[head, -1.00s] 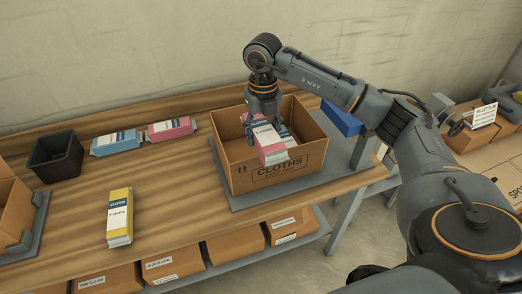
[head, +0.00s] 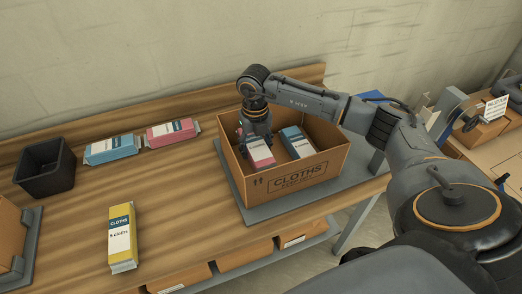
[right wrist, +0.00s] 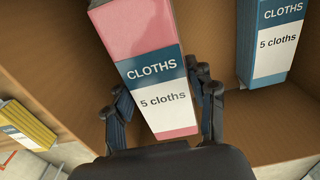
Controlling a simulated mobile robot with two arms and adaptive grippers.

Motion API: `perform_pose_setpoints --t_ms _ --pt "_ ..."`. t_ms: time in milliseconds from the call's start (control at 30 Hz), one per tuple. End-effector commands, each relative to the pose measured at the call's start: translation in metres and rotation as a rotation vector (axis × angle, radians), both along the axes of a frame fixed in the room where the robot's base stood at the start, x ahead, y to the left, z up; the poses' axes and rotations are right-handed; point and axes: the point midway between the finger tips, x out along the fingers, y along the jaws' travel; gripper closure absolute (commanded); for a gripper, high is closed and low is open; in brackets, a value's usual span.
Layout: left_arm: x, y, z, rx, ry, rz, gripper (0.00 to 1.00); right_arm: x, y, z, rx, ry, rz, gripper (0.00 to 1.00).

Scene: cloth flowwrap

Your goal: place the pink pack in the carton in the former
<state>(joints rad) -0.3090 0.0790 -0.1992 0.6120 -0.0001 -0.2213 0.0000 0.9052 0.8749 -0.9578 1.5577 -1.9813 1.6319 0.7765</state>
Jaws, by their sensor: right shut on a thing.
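My right gripper (head: 255,143) is shut on a pink pack (head: 261,157) with a dark blue and white label, inside the left part of the open brown carton (head: 298,182). In the right wrist view, the fingers stand on both sides of the pink pack (right wrist: 136,35), which is slightly tilted. I cannot tell whether its lower end touches the carton floor. A blue pack (head: 296,142) stands in the carton to its right, apart from it. The carton, marked CLOTHS, sits in a grey former (head: 262,213) on the wooden bench. My left gripper is out of view.
A second pink pack (head: 170,131) and a blue pack (head: 110,147) lie at the back of the bench. A yellow pack (head: 122,237) lies in front. A black bin (head: 45,166) stands at the left. The bench between yellow pack and carton is clear.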

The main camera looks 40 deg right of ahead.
Motion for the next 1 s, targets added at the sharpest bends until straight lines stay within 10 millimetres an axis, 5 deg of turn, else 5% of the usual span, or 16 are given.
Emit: perform_pose_setpoints --t_ms 467,833,867,1000 --pt "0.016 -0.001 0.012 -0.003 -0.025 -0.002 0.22 0.0 0.001 -0.052 0.0 0.001 0.001 0.76" --pt "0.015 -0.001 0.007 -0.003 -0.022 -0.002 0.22 0.0 0.0 -0.059 0.001 -0.001 0.001 0.76" --pt "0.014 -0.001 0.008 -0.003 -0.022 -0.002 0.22 0.0 0.0 -0.058 0.001 -0.001 0.0 0.4" --pt "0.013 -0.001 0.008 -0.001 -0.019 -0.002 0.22 0.0 0.0 -0.057 0.001 -0.001 0.0 0.22"
